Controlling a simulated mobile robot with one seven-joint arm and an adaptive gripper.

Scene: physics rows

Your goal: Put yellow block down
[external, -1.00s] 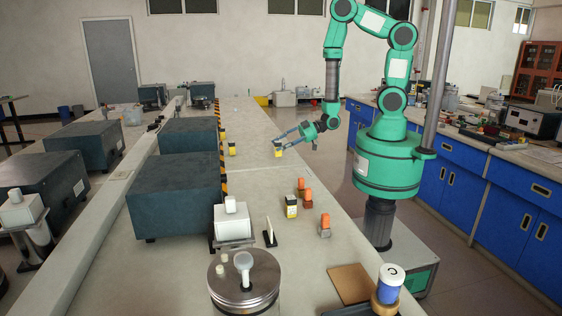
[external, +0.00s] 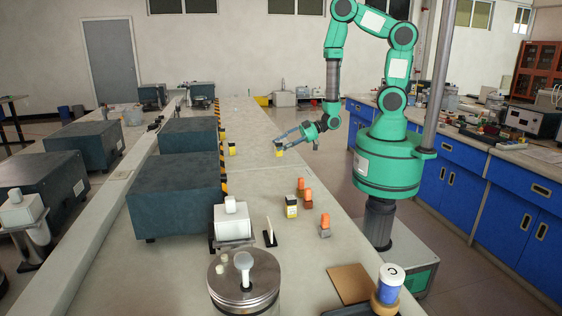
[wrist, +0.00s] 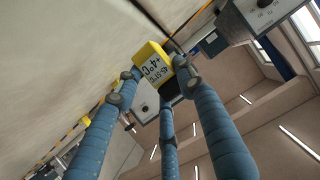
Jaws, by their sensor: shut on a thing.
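My gripper (external: 284,143) is shut on a yellow block (external: 278,151) above the long bench top (external: 262,181). I cannot tell how far the block is from the bench surface. Another yellow block (external: 232,149) stands on the bench to the left, beside the striped edge.
A large dark box (external: 175,197) and a white device (external: 232,222) stand at the left. A metal pot (external: 243,280) is in front. Bare bench lies between the held block and the near blocks.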

